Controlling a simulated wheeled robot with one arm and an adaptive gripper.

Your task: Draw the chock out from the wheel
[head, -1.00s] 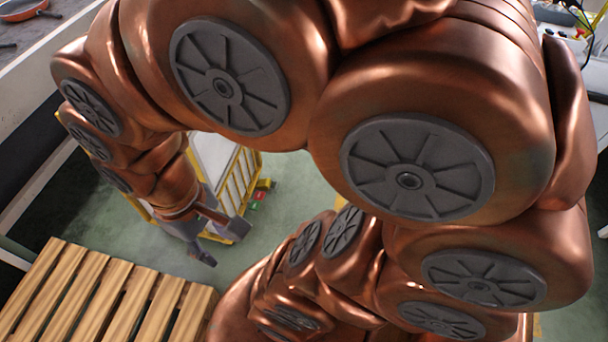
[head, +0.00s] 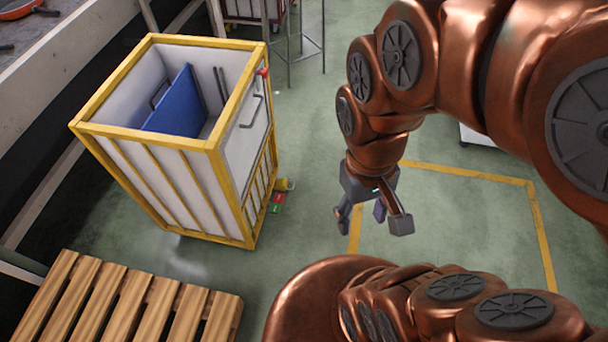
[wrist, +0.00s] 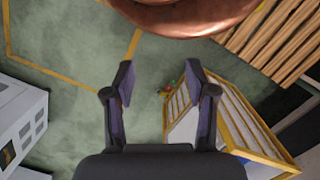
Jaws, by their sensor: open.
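A yellow-framed cart (head: 205,145) with white panels stands on the floor left of centre in the head view; its frame also shows at lower right in the wrist view (wrist: 232,125). By its lower right side lies a small yellow piece (head: 286,184) with red and green patches (head: 277,203); it may be the chock, but I cannot tell. In the wrist view the red and green spot (wrist: 173,88) shows between the fingers. The wheel cannot be made out. My gripper (head: 372,222) is open and empty, right of the cart and apart from it.
A blue panel (head: 178,103) stands inside the cart. A wooden pallet (head: 125,305) lies at lower left. Green floor with yellow lines (head: 540,235) is free around my gripper. A metal-legged stand (head: 298,40) is at the back.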

